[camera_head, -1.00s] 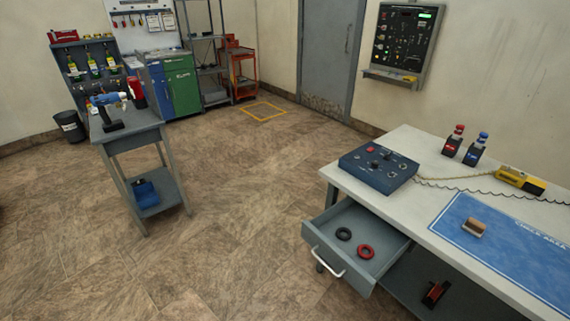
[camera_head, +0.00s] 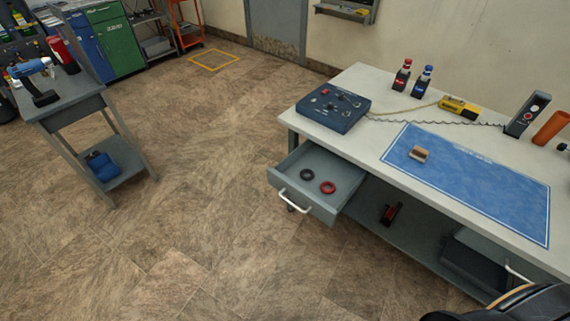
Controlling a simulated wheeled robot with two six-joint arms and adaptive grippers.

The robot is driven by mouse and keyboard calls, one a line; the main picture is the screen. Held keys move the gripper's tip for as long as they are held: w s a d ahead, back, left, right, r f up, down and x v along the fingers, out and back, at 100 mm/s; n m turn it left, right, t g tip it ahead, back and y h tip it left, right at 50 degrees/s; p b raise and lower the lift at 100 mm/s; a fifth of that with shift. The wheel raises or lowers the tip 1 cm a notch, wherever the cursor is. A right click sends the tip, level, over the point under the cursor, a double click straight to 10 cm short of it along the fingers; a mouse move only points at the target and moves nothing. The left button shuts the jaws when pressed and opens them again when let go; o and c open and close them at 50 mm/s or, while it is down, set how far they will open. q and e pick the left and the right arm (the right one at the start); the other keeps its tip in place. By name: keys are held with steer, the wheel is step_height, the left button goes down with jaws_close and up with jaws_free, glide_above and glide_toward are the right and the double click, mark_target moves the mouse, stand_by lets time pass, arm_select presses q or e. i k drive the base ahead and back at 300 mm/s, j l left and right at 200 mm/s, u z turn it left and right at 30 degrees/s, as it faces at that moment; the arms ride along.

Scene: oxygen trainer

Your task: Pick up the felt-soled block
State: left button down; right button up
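A small block (camera_head: 419,153), tan-brown on top with a paler lower edge, lies on the blue mat (camera_head: 480,190) near its left end. It looks like the felt-soled block; its underside is hidden against the mat. The mat lies on the pale top of the workbench (camera_head: 350,85) at the right.
A blue control box (camera_head: 333,108) stands left of the mat. Two dark bottles (camera_head: 402,76), a yellow device (camera_head: 459,108) and an orange cylinder (camera_head: 551,128) line the back. An open drawer (camera_head: 318,180) holds two rings. Floor in front is clear.

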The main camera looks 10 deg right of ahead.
mark_target(418, 153)
steer(key=z, duration=1.55)
